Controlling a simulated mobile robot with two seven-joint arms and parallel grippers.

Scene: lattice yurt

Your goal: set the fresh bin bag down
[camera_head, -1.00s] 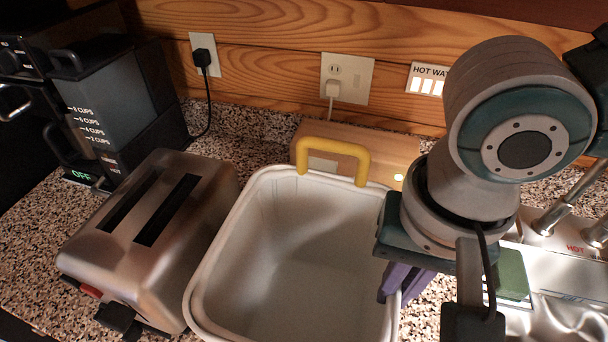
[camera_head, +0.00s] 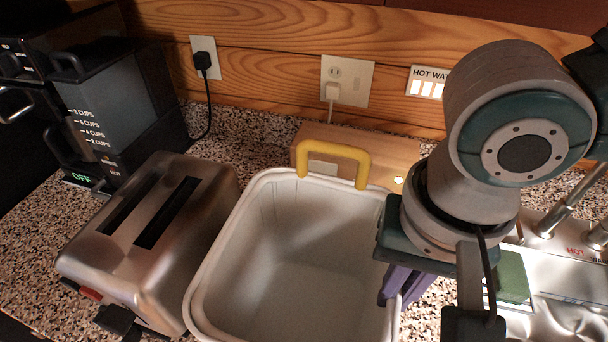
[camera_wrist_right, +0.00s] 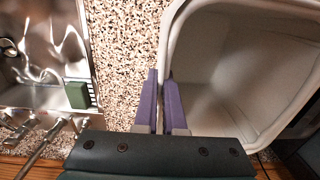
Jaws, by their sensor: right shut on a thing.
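A pale, open-topped bin (camera_head: 255,192) with a thick rounded rim stands on the counter in the middle of the head view. It also shows at the upper right of the right wrist view (camera_wrist_right: 214,82). Its inside looks empty, and I cannot make out a bag separate from the bin's pale walls. My right gripper (camera_head: 402,290) is at the bin's right side, its purple fingers (camera_wrist_right: 162,88) pointing down and closed on the rim there. The arm hides part of that side. My left gripper is not in view.
A steel toaster (camera_head: 165,235) stands close on the bin's left, with a coffee maker (camera_head: 115,100) behind it. A wooden box (camera_head: 385,155) and a yellow handle (camera_head: 335,150) are at the bin's back. A sink (camera_wrist_right: 45,45) with a green sponge (camera_wrist_right: 77,95) lies to the right.

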